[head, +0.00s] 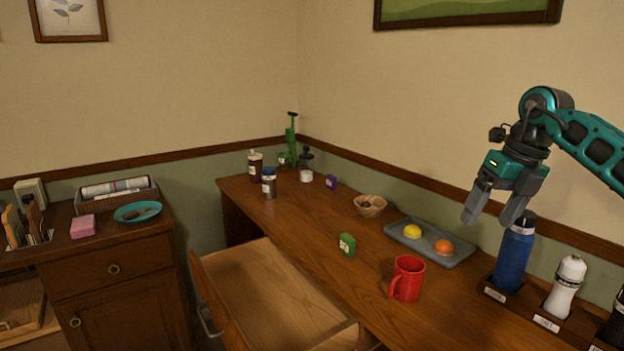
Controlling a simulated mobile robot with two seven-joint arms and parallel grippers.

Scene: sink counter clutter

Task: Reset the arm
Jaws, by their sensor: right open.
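My right gripper (489,208) is raised above the wooden counter (345,291) at the right side of the head view. Its fingers point down and are spread apart, with nothing between them. It hangs near the tray and just left of the blue bottle (514,254), whose top is close to the right finger; whether they touch cannot be told. My right arm (590,140) comes in from the right edge. My left gripper is not in view.
A grey tray (397,229) holds a yellow and an orange fruit. A white bottle (565,287) stands at right. An open drawer (270,300) juts out, looking empty.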

